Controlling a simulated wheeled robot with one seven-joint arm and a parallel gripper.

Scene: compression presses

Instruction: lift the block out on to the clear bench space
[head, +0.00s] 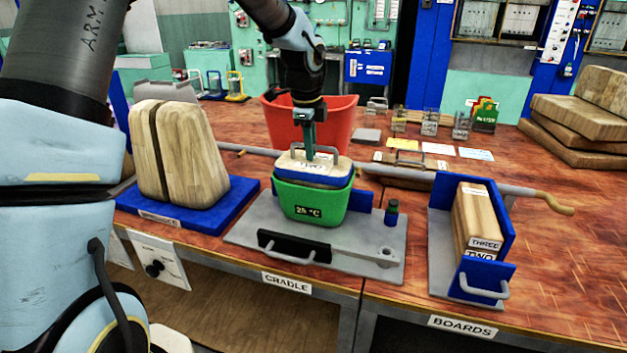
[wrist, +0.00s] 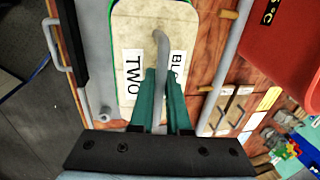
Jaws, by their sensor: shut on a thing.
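The block (head: 333,172) has a pale top with a grey loop handle (head: 326,150). It sits in a green tub (head: 336,204) marked 25 °C, with a blue band showing under its top. The tub's walls hide its lower part. In the wrist view, the block's top (wrist: 135,25) carries a label TWO and a partly hidden label starting BLO. My gripper (head: 309,155) is above the block, its teal fingers (wrist: 163,90) closed on the handle from both sides. The tub stands on a grey cradle plate (head: 240,236).
A wood-block press (head: 205,165) is left, and a blue board rack (head: 440,225) right. A red bin (head: 350,120) and a long grey bar (head: 515,190) lie behind. Bare bench (head: 585,245) shows at far right.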

